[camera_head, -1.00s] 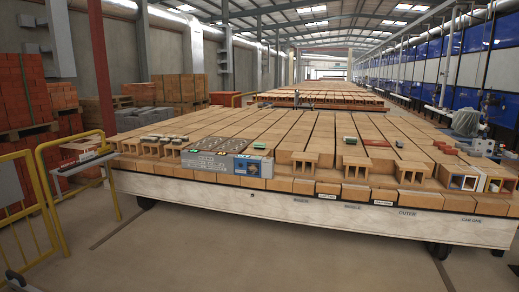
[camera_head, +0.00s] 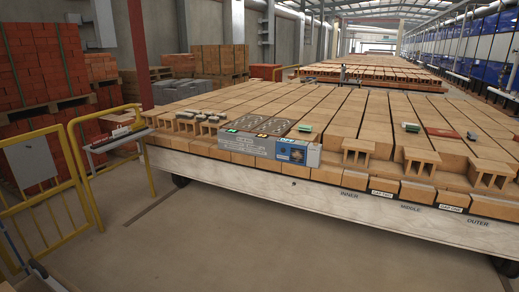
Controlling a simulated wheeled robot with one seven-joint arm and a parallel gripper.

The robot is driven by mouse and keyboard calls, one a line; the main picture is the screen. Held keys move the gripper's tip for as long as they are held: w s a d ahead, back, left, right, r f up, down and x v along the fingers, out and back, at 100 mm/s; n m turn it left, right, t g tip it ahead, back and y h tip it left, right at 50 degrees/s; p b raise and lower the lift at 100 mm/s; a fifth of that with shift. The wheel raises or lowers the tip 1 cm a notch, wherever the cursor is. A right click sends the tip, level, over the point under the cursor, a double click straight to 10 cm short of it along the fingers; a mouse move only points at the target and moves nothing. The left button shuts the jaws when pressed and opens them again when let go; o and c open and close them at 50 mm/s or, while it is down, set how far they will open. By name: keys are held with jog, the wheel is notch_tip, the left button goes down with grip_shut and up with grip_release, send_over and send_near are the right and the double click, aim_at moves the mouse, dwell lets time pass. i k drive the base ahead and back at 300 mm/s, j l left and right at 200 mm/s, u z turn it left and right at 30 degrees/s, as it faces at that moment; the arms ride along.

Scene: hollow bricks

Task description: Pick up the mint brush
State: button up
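Two small green brush-like items lie on top of the brick rows. One green item (camera_head: 304,128) lies just behind the right end of the grey-blue box (camera_head: 290,151). The other green item (camera_head: 411,127), with a pale edge, lies farther right on a brick row. Both are too small to tell which one is the mint brush. My gripper is not clearly in view. A dark part at the bottom left corner is cut off by the frame, and I cannot tell what it is.
A long pale-sided car (camera_head: 300,196) carries the hollow bricks, with open floor (camera_head: 220,240) in front. A yellow railing (camera_head: 70,180) stands at left, beside a small side shelf (camera_head: 118,139) holding several items. Stacks of red bricks (camera_head: 40,65) stand behind.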

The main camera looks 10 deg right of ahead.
aim_at(303, 128)
jog(key=i+z, duration=0.25)
jog(key=i, duration=2.6)
jog(key=i+l, duration=0.1)
jog(key=i, duration=2.1)
